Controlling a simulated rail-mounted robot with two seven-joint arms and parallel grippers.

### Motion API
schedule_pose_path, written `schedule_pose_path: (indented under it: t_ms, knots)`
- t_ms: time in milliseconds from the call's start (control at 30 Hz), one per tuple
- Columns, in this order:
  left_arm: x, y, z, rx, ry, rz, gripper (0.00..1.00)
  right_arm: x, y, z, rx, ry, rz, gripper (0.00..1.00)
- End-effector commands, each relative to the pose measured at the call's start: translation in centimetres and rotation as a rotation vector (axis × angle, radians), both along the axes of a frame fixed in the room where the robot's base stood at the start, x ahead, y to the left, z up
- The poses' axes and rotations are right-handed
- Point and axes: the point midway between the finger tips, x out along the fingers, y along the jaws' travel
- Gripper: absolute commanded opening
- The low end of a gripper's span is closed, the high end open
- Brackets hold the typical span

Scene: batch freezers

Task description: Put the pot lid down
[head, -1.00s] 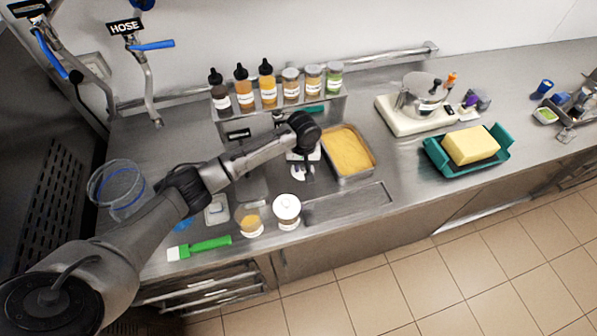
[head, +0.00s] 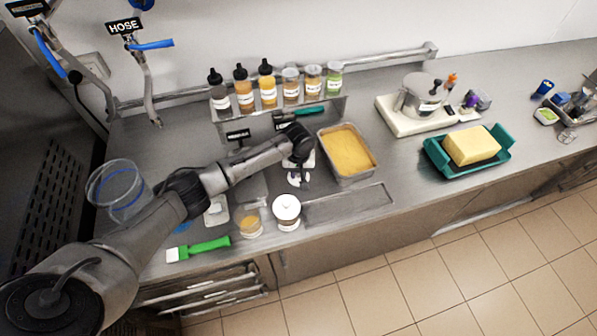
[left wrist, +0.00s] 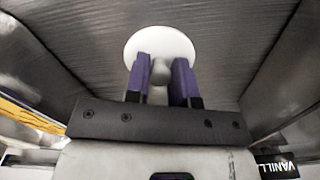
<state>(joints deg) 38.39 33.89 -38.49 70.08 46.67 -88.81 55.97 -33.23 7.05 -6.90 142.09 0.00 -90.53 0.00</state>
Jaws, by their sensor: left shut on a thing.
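The pot lid is a round white disc (left wrist: 160,40) with a grey knob, seen in the left wrist view. My left gripper (left wrist: 162,66) is shut on this knob, with a purple finger on each side. In the head view, my left gripper (head: 299,174) is over the counter, left of the yellow-filled pan, and partly hides the white lid (head: 294,181). I cannot tell whether the lid touches the counter. An open pot with yellowish contents (head: 250,222) stands in front. My right gripper is not in view.
A white-topped tub (head: 287,208) stands close in front of the gripper. The metal pan (head: 349,153) is to its right, and a bottle rack (head: 284,108) is behind. A green brush (head: 203,248) lies front left. A butter tray (head: 470,150) is far right.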

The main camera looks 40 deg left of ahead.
Motion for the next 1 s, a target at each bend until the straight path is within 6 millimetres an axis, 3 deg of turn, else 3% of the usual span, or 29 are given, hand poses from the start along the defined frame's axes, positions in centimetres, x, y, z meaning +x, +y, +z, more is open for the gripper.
schedule_pose_path:
  t_ms: [67, 100, 367, 667, 1000]
  knots:
    - [0.0, 0.0, -0.2, -0.001, 0.002, 0.0, 0.01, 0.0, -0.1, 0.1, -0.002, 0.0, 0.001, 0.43]
    - [0.0, 0.0, -0.3, -0.001, 0.001, 0.0, 0.25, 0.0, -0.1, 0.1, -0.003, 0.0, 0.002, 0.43]
    - [0.0, 0.0, -0.2, -0.001, 0.001, 0.0, 0.49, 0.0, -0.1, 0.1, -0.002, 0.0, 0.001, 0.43]
    - [0.0, 0.0, 0.1, 0.001, -0.001, 0.0, 0.49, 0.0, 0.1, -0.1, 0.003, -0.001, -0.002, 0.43]
    - [0.1, 0.0, 5.7, -0.001, -0.002, 0.0, 0.49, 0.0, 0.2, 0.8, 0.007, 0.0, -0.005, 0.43]
